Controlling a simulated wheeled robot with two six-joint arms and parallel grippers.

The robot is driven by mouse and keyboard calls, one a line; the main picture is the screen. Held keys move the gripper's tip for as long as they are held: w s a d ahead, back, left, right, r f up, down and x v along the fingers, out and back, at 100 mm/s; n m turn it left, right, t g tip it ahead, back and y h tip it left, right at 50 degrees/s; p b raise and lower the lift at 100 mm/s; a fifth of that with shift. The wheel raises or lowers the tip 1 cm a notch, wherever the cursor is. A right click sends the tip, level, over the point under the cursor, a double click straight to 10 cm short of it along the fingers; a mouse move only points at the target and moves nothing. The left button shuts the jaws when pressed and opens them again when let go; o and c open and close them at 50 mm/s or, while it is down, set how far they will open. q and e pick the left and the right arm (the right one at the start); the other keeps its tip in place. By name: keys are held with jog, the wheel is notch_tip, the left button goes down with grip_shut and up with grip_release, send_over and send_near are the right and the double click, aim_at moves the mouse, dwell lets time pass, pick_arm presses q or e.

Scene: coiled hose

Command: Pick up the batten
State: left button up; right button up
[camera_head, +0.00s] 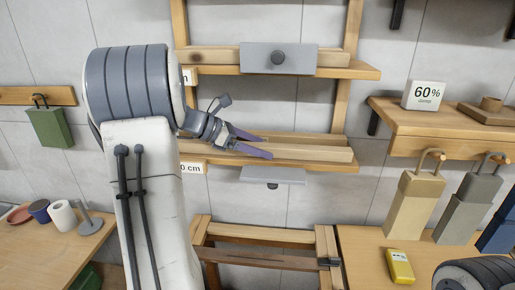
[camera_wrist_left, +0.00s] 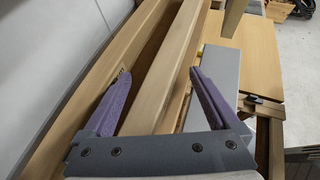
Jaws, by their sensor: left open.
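The batten (camera_head: 320,154) is a long pale wooden bar lying along the middle wall shelf in the head view. It also runs lengthwise up the middle of the left wrist view (camera_wrist_left: 168,78). My left gripper (camera_head: 266,147) is open at the batten's left part, with its purple fingers apart. In the left wrist view, one finger is on each side of the batten (camera_wrist_left: 160,72), with visible gaps. I cannot tell how deep the fingertips reach. The batten's left end is hidden behind my left arm. My right gripper is not in view.
A second wooden strip (camera_head: 300,138) runs behind the batten against the wall. A grey plate (camera_head: 273,175) hangs below the shelf. An upper shelf (camera_head: 340,71) carries a grey block (camera_head: 279,58). A trestle (camera_head: 262,234) stands below, and a bench (camera_head: 360,262) with a yellow meter (camera_head: 399,266) at right.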

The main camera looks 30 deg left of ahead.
pick_arm(q)
jog(key=shift+f, duration=0.1)
grip_shut()
dwell(0.6)
